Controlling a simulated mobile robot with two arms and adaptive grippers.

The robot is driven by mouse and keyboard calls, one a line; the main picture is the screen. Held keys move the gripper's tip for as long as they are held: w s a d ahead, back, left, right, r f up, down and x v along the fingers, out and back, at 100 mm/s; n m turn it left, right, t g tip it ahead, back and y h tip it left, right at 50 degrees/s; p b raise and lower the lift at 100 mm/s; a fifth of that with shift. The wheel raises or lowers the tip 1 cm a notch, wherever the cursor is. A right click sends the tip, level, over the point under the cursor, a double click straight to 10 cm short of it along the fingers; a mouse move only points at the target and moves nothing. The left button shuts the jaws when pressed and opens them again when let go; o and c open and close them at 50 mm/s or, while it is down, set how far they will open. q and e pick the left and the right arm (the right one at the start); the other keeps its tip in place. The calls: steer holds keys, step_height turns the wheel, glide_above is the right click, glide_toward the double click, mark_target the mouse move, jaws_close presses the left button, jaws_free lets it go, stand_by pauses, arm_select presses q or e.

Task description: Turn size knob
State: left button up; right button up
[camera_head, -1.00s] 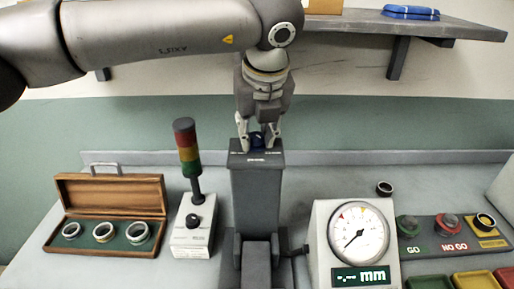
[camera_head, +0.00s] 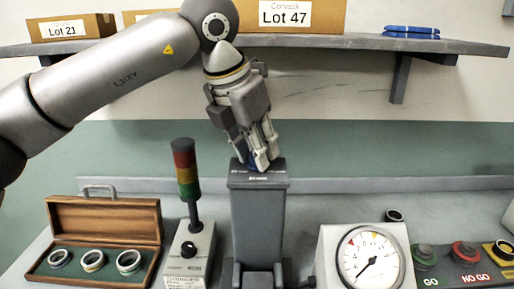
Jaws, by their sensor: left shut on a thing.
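The gripper is turned and slightly tilted over the post. My right gripper is not in view.
A wooden case (camera_head: 104,226) with several rings stands open at the left. A signal tower (camera_head: 186,175) stands on a control box (camera_head: 190,254) with a black knob. A dial gauge (camera_head: 368,258) and GO and NO GO stations (camera_head: 464,254) are at right. A shelf (camera_head: 345,42) with boxes is above.

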arm_select(q)
steer(key=m+p, duration=0.1)
steer(key=m, duration=0.1)
steer(key=m+g+h+p, duration=0.1)
steer(key=m, duration=0.1)
steer(key=shift+w+a+r+g, duration=0.1)
steer(key=shift+r+g, duration=0.1)
steer(key=shift+g, duration=0.1)
steer(key=shift+w+f+m+g+h+p, duration=0.15)
steer(key=shift+m+g+p, duration=0.25)
steer(key=shift+m+p, duration=0.65)
steer(key=shift+s+r+m+g+h+p, duration=0.15)
steer(key=shift+m+g+p, duration=0.35)
steer(key=shift+m, duration=0.95)
steer(key=shift+w+f, duration=0.1)
steer(key=o, duration=1)
steer(key=shift+f, duration=0.1)
steer(key=shift+o, duration=0.2)
steer(key=shift+a+r, duration=0.1)
steer(key=shift+r, duration=0.1)
steer(key=v, duration=1.1)
steer(key=shift+r, duration=0.35)
